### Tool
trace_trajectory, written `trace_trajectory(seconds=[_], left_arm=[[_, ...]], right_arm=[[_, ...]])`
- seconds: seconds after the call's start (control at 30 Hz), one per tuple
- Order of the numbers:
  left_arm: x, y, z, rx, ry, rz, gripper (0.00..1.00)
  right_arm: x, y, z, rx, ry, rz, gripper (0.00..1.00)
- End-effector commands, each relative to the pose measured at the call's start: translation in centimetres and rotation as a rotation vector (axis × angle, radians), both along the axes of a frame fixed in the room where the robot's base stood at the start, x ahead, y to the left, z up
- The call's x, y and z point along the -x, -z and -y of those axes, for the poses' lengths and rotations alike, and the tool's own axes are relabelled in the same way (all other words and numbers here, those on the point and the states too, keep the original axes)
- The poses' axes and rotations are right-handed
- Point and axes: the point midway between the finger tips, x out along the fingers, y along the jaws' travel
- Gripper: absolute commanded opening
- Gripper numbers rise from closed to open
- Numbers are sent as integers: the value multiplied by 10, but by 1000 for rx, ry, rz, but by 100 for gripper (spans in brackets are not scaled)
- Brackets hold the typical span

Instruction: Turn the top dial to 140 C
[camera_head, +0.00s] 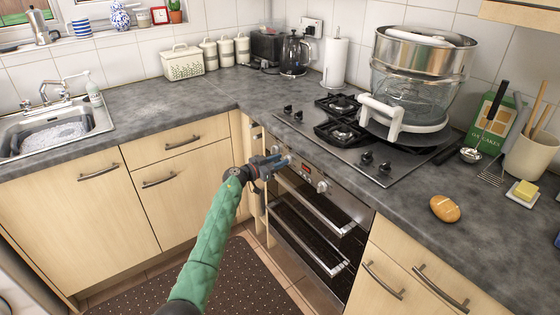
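My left gripper (281,160), at the end of the green-sleeved arm, is at the left end of the oven's control panel. Its fingertips are at or very close to a dial (289,160), which they partly cover. At this size I cannot tell whether they touch or grip it, nor read its markings. Another dial (322,186) is on the right of the panel, with a small dark display (305,170) between them. The oven (318,222) below has two doors with bar handles, both shut. My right gripper is not in view.
Above the oven is a gas hob (365,138) with its own black knobs (367,157) and a large steamer-like appliance (412,85). Wooden cupboards and drawers (178,140) flank the oven. Bread (445,208) lies on the right counter. The floor before the oven is open, with a dotted mat (238,275).

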Motion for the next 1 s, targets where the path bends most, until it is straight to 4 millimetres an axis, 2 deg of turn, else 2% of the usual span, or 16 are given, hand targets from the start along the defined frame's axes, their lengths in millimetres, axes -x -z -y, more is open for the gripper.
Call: trace_trajectory(seconds=[0.4, 0.57, 1.0], left_arm=[[-4, 1, 6, 0, -1, 0, 33], [-4, 0, 6, 0, -1, 0, 1], [-4, 0, 5, -33, -2, 43, 0]], right_arm=[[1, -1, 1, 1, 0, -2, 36], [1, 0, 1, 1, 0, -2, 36], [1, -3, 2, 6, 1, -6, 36]])
